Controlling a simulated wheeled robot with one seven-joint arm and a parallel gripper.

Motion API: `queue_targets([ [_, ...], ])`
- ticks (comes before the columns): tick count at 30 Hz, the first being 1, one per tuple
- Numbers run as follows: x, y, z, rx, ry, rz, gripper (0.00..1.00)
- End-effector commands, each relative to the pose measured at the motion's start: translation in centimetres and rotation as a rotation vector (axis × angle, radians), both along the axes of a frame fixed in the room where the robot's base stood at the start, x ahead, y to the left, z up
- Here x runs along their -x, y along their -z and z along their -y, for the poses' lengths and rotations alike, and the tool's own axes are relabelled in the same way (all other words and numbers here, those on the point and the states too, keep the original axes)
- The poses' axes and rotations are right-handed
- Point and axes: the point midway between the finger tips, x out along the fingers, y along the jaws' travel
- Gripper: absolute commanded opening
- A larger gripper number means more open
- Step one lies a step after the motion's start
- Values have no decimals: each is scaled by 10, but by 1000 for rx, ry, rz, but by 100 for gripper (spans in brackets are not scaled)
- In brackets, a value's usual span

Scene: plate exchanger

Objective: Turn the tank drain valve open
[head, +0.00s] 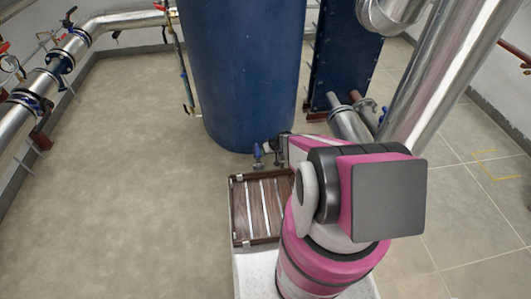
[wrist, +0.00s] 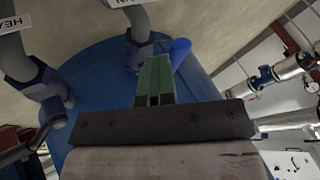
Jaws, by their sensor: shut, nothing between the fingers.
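The large blue tank (head: 245,75) stands upright at the back centre of the head view. Low on its front is the drain valve, a small fitting with a blue handle (head: 258,153). My gripper end (head: 284,143) is low in front of the tank, just right of that handle and partly hidden by my pink arm. In the wrist view my green fingers (wrist: 154,80) are together, with nothing between them. A bright blue piece (wrist: 180,52), seemingly the valve handle, shows right beside the fingertips. I cannot tell whether they touch.
A brown slatted tray (head: 264,208) lies below the valve, on my base. A blue plate exchanger (head: 343,55) and steel pipes (head: 440,80) stand to the right. Pipes with valves (head: 65,50) run along the left wall. The left floor (head: 130,190) is clear.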

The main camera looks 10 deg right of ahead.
Motion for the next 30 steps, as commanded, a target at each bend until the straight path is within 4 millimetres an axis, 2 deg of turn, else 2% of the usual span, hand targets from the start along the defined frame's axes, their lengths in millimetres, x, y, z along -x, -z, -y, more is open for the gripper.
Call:
queue_targets([
  [19, 4, -4, 0, -3, -6, -4, 0],
  [23, 7, -15, 8, -2, -4, -3, 0],
  [30, 18, -48, 31, -1, 0, 0, 0],
])
